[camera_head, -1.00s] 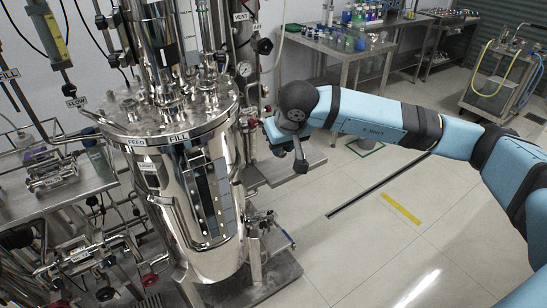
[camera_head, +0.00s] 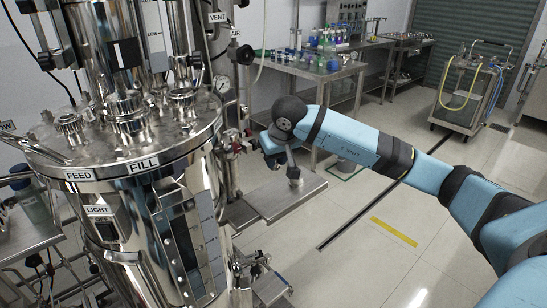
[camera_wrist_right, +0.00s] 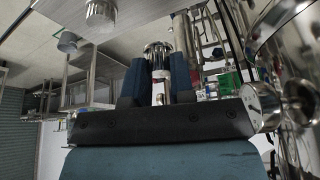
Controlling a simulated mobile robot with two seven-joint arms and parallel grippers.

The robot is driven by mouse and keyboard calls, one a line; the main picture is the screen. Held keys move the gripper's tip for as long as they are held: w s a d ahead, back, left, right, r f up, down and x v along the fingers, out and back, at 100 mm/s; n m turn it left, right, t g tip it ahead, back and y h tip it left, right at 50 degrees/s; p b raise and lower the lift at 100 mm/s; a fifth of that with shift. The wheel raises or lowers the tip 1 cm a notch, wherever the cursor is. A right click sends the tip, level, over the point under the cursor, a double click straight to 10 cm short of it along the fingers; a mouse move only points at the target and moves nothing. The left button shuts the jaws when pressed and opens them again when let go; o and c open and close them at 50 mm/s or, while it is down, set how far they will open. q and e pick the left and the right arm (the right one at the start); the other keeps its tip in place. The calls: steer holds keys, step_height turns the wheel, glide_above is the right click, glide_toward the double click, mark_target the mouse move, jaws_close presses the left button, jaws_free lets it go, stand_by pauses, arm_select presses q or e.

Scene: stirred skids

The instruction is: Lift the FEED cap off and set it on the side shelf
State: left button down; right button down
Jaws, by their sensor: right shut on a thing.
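The steel vessel (camera_head: 150,160) stands at the left in the head view, with the FEED label (camera_head: 79,174) on its lid rim. Several knurled metal fittings stand on the lid; I cannot tell which ports are bare. My right gripper (camera_head: 272,156) is right of the vessel, close to the side shelf (camera_head: 265,208). In the wrist view my right gripper (camera_wrist_right: 157,72) is shut on a knurled metal cap (camera_wrist_right: 158,52) between its blue fingers. I cannot read from which port it comes. My left gripper is not in view.
A small metal piece (camera_head: 294,177) shows at the shelf's right part; the wrist view shows two metal pieces by the shelf, one of them (camera_wrist_right: 68,41) at its edge. The shelf's front part looks bare. A bench (camera_head: 315,70) with bottles stands behind.

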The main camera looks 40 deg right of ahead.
steer(key=b, duration=0.3)
glide_above(273, 193)
steer(key=s, duration=0.2)
steer(key=f, duration=0.6)
steer(key=shift+w+f, duration=0.25)
steer(key=shift+f+b, duration=0.55)
steer(key=shift+f, duration=0.05)
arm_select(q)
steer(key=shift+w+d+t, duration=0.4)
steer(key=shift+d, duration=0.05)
arm_select(e)
steer(key=shift+f, duration=0.2)
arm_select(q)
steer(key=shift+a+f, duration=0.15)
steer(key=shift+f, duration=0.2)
arm_select(e)
steer(key=shift+f, duration=0.15)
arm_select(q)
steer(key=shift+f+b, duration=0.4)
steer(key=shift+b, duration=0.2)
arm_select(e)
steer(key=shift+f, duration=0.55)
steer(key=c, duration=0.9)
jaws_free()
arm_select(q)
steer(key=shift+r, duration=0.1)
arm_select(e)
steer(key=shift+r, duration=0.15)
